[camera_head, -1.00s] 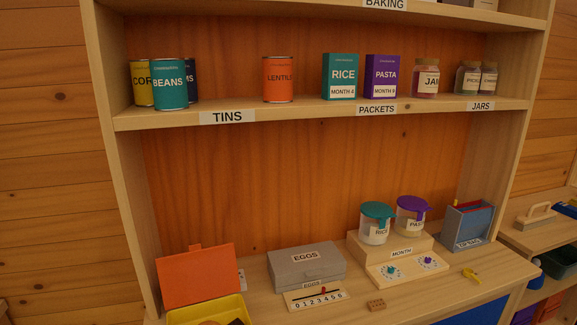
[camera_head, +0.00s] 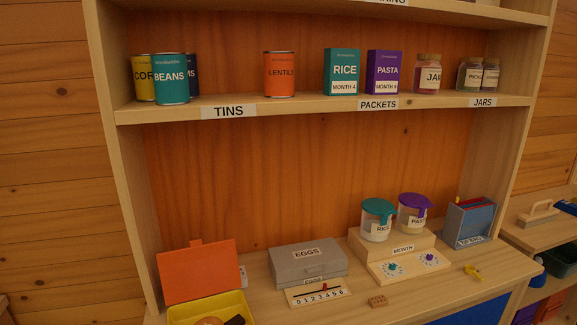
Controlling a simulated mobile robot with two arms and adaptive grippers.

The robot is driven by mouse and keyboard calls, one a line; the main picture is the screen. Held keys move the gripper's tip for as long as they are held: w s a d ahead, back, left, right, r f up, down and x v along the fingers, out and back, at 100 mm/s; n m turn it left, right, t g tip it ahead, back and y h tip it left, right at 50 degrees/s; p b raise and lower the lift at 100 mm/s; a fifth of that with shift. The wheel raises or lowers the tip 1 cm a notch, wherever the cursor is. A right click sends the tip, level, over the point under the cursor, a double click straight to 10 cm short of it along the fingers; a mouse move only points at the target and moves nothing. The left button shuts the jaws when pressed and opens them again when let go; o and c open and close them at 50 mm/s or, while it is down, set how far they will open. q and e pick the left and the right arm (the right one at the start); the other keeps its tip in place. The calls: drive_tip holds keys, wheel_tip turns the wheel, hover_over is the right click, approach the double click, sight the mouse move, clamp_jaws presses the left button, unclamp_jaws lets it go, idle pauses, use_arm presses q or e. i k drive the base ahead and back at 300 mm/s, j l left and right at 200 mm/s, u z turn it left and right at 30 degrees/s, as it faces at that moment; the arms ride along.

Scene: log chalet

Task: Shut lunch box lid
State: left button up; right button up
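The lunch box stands at the lower left of the counter in the head view. Its orange lid (camera_head: 199,272) is open and stands up at the back, with a small tab on its top edge. Its yellow base (camera_head: 240,298) is cut off by the bottom edge of the picture. Inside the base I see a round orange-brown item (camera_head: 209,321) and a dark item (camera_head: 235,320), both only partly in view. Neither of my grippers is in view.
Two lidded jars (camera_head: 377,222) stand on a wooden step farther right. A shelf (camera_head: 300,107) with tins, packets and jars runs above.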

sight(200, 269)
drive_tip(key=l+u, duration=0.3)
drive_tip(key=k+l+u, duration=0.15)
drive_tip(key=l+u, duration=0.2)
drive_tip(key=k+l+u, duration=0.1)
drive_tip(key=l+u, duration=0.2)
drive_tip(key=k+l+u, duration=0.15)
drive_tip(key=l+u, duration=0.2)
